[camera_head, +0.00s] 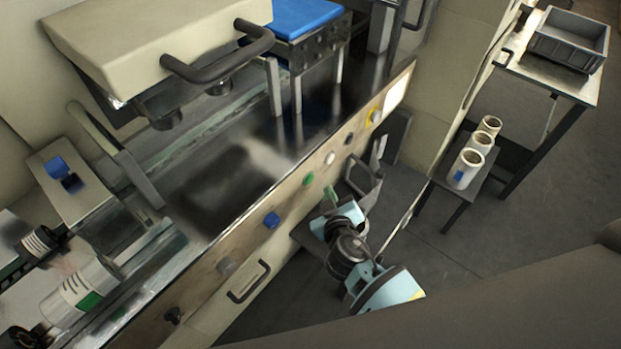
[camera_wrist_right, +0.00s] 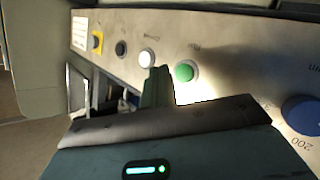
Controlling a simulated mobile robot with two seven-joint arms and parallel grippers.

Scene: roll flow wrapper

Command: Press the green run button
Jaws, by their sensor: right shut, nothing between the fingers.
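In the right wrist view the green button (camera_wrist_right: 186,71) is fully in sight, in a pale ring. My right gripper (camera_head: 331,193) is shut and empty, just in front of the panel, to the lower right of the green button in the head view. In the right wrist view its shut fingers (camera_wrist_right: 158,85) point at the panel, left of the green button and below the white one. No contact with the button shows. My left gripper is out of view.
A drawer handle (camera_head: 249,281) sticks out below. Several white rolls (camera_head: 466,168) stand on a side shelf at right.

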